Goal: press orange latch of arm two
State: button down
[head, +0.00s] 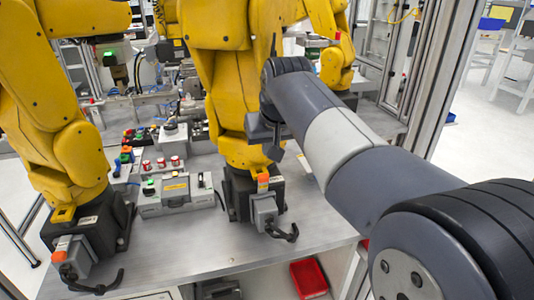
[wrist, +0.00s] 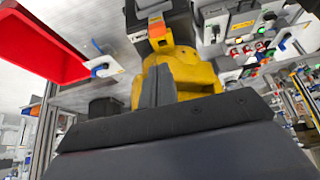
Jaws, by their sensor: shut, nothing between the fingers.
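Two yellow arms stand on dark bases on the metal table. The middle arm (head: 222,75) has an orange latch (head: 263,181) on top of a grey connector (head: 265,210) at the front of its base. The left arm (head: 40,100) has a similar orange latch (head: 60,256). I cannot read which arm is numbered two. My gripper (head: 274,152) is shut and empty, in front of the middle arm and above its latch in the picture. In the wrist view, its dark fingers (wrist: 158,86) point toward a yellow arm base with an orange latch (wrist: 157,28), apart from it.
A grey control box (head: 174,194) and red buttons (head: 161,163) stand between the arms. A black cable handle (head: 284,232) projects beside the middle connector. A red bin (head: 309,278) sits below the table edge. A metal frame post (head: 431,70) rises at the right.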

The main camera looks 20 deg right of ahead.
jog(key=shift+s, duration=0.1)
dwell(0.3)
send_over(263, 185)
jog(key=w, duration=0.1)
notch_tip(263, 185, down, 9)
jog(key=shift+d+r, duration=0.15)
